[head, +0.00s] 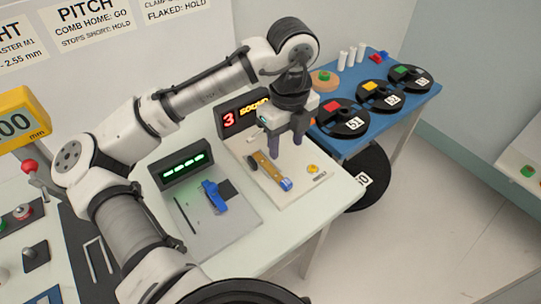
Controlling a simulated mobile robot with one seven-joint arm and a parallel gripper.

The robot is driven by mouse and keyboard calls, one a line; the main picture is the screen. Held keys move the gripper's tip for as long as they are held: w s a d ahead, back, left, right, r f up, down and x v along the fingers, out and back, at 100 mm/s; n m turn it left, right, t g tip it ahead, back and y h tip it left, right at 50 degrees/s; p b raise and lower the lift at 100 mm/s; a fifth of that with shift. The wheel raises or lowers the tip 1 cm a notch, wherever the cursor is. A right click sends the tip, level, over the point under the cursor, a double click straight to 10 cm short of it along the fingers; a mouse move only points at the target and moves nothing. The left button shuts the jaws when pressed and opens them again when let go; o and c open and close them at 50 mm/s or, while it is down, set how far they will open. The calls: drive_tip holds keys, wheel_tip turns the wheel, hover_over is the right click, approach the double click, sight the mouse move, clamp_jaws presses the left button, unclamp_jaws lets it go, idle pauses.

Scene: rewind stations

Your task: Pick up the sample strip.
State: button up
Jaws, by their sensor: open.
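A short brown bar with a blue end (269,168) lies on the pale plate (302,165) of the station with the red 3 on its display. It may be the sample strip, but it is too small to tell for sure. My gripper (283,146) is open, pointing down over the same plate. Its fingers are apart, with nothing visible between them. They appear just behind and above the bar; I cannot tell the exact height. A yellow knob (313,169) sits on the plate to the right.
The display (243,114) stands behind the plate. To the left are a grey plate with a blue lever (214,194) and a green-lit display (185,170). A blue table (408,107) with several black reels stands at right. A large black disc (367,185) hangs by the white table's edge.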

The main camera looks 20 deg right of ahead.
hover_over(285, 181)
drive_tip(key=f, duration=0.5)
drive_tip(key=f+p, duration=0.1)
drive_tip(key=f, duration=0.2)
drive_tip(key=shift+a, duration=0.25)
drive_tip(key=shift+w+d+f+p, duration=0.15)
drive_tip(key=shift+f+p, duration=0.25)
drive_tip(key=shift+f, duration=1.05)
drive_tip(key=shift+s+d+f+p, duration=0.1)
drive_tip(key=shift+f+p, duration=0.3)
drive_tip(key=shift+f, duration=1)
drive_tip(key=shift+c, duration=0.2)
clamp_jaws()
